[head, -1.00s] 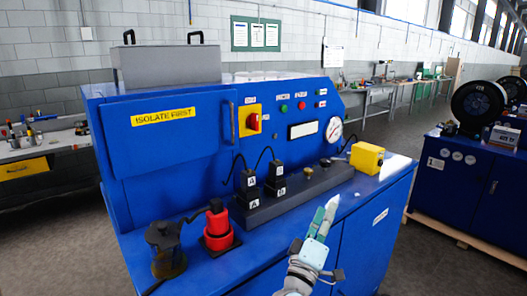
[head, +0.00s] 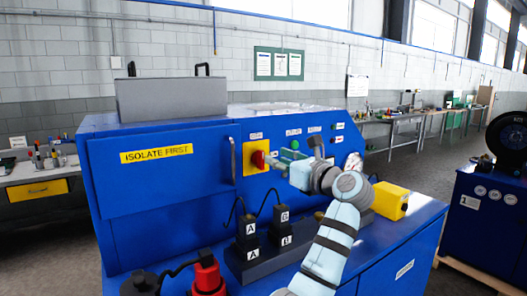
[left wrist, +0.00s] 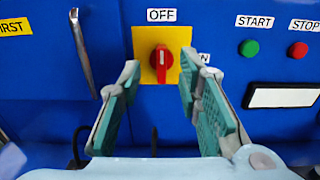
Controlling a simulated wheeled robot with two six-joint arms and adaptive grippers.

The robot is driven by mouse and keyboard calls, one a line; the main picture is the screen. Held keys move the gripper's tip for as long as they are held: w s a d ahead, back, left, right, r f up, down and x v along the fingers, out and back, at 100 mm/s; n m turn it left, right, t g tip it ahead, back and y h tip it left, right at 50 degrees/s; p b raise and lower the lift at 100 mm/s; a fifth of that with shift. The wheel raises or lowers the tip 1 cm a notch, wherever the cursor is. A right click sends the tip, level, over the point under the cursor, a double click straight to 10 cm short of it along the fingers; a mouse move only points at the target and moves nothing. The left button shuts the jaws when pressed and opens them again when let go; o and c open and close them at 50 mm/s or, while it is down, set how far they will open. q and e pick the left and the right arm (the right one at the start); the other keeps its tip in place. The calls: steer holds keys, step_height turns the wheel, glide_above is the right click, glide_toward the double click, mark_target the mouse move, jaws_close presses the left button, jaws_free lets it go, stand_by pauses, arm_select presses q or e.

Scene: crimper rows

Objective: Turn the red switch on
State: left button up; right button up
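The red switch (head: 258,159) is a red knob on a yellow square plate on the blue panel. In the left wrist view the red switch (left wrist: 161,62) stands upright under the OFF label (left wrist: 162,15). A partly hidden label ending in N (left wrist: 212,73) is to its right. My left gripper (head: 276,161) is in front of the panel, close to the switch. In the left wrist view the left gripper (left wrist: 160,66) is open, its green-padded fingers on either side of the knob. I cannot tell whether they touch it. My right gripper is not in view.
A door handle (left wrist: 82,55) is left of the switch. The green START (left wrist: 249,48) and red STOP (left wrist: 298,50) buttons are to the right. Black plugs (head: 249,238), a red plug (head: 207,276) and a yellow box (head: 389,201) stand on the ledge below.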

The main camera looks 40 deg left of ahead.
mark_target(263, 153)
arm_select(q)
steer(key=x, duration=0.3)
steer(key=p+x, duration=0.1)
steer(key=x, duration=0.3)
steer(key=shift+w+a+f, duration=0.1)
steer(key=shift+w, duration=0.2)
steer(key=shift+a, duration=0.4)
jaws_close()
